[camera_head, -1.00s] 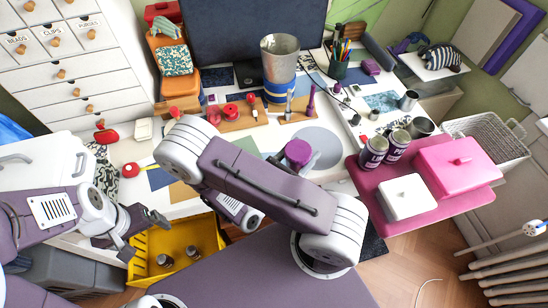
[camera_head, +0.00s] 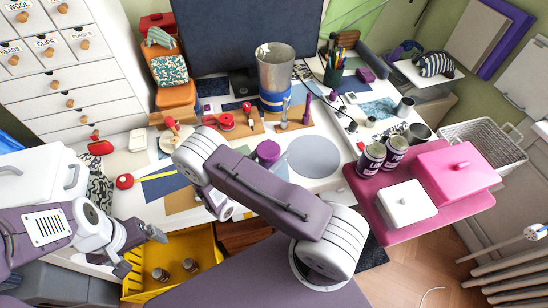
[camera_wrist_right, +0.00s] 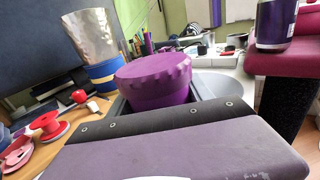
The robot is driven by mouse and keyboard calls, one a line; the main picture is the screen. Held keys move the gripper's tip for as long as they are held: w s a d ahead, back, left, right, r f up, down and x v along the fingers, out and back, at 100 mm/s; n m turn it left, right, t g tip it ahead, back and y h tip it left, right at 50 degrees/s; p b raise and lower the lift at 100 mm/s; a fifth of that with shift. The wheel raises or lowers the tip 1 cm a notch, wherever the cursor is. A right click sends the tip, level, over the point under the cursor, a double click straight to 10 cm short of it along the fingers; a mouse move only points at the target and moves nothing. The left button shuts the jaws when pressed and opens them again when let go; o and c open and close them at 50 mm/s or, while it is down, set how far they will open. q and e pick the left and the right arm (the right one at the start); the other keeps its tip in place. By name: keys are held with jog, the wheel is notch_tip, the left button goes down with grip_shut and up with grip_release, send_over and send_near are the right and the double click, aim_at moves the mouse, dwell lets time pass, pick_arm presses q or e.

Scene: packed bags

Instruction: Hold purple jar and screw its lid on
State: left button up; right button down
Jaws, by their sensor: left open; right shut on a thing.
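A purple round piece with a scalloped wide top and a narrower purple part below (camera_wrist_right: 152,82) sits between the fingers of my right gripper (camera_wrist_right: 160,98). It also shows in the head view (camera_head: 268,152), left of the grey disc on the desk. I cannot tell whether this is the jar with its lid or one part alone. My right gripper is shut on it; in the head view my arm hides the fingers. My left gripper (camera_head: 143,250) is open and empty, above the left edge of the yellow crate, well away from the purple piece.
The yellow crate (camera_head: 210,278) holds two small metallic-topped containers. Two dark purple labelled jars (camera_head: 371,160) stand on the pink table (camera_head: 440,228) beside white and pink boxes. A metal bucket (camera_head: 275,70) stands behind the purple piece. The grey disc (camera_head: 314,157) is bare.

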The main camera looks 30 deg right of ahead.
notch_tip(320, 180, down, 4)
jog(key=shift+r, duration=0.2)
jog(key=shift+f+b, duration=0.1)
jog(key=shift+b, duration=0.25)
jog(key=shift+c, duration=2.2)
grip_release()
jog(key=shift+a+r, duration=0.1)
jog(key=shift+r, duration=0.1)
jog(key=b+v, duration=0.1)
jog(key=v, duration=1.1)
